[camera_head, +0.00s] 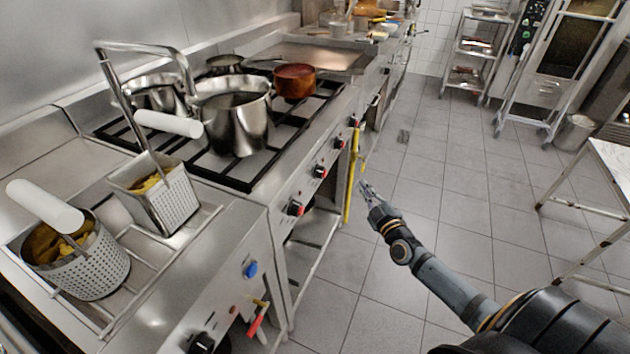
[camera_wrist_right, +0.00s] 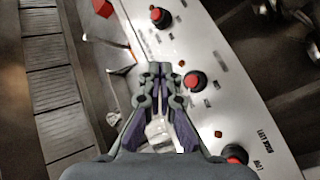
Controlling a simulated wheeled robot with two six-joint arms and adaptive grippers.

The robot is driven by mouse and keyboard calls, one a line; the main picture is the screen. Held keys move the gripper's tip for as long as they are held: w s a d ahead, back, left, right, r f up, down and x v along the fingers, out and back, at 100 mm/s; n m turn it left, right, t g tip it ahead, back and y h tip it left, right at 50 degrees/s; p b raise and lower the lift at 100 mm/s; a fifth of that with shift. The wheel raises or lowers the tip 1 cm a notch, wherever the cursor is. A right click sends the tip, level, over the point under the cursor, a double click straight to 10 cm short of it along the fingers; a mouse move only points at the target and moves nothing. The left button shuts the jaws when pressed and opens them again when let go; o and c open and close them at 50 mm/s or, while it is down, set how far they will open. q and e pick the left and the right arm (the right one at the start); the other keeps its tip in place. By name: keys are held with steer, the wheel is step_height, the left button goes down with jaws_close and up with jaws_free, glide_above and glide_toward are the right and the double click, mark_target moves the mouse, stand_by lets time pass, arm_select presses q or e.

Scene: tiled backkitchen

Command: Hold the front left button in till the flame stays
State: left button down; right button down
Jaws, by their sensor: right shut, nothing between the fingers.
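The stove's front panel (camera_head: 312,185) carries a row of red-and-black knobs, the nearest one (camera_head: 296,208) at its left end. In the right wrist view the panel (camera_wrist_right: 222,105) shows knobs (camera_wrist_right: 194,82) and small orange-red buttons (camera_wrist_right: 181,63); I cannot tell which is the front left one. My right gripper (camera_head: 366,186) is shut and empty, in front of the panel. In the wrist view its fingertips (camera_wrist_right: 158,70) overlap the panel beside a knob; contact cannot be told. No flame shows on the burner grates (camera_head: 262,163). My left gripper is out of view.
A large steel pot (camera_head: 235,120) and a copper-coloured pan (camera_head: 295,82) stand on the stove. Fryer baskets (camera_head: 85,268) are at the left. A yellow rail (camera_head: 351,175) stands upright along the stove front. The tiled floor (camera_head: 445,215) is clear.

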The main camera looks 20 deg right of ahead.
mark_target(325, 174)
stand_by(0.3)
steer(key=w+a+b, duration=0.1)
steer(key=w+a, duration=0.4)
steer(key=w, duration=0.1)
steer(key=shift+w+a, duration=0.35)
steer(key=shift+w, duration=0.05)
stand_by(1.4)
steer(key=shift+w+a, duration=0.3)
steer(key=shift+w+a, duration=0.2)
steer(key=shift+w, duration=0.05)
stand_by(0.6)
steer(key=shift+d, duration=0.1)
stand_by(3.5)
steer(key=shift+s+d+p, duration=0.3)
steer(key=shift+s+d, duration=0.1)
steer(key=shift+s, duration=0.2)
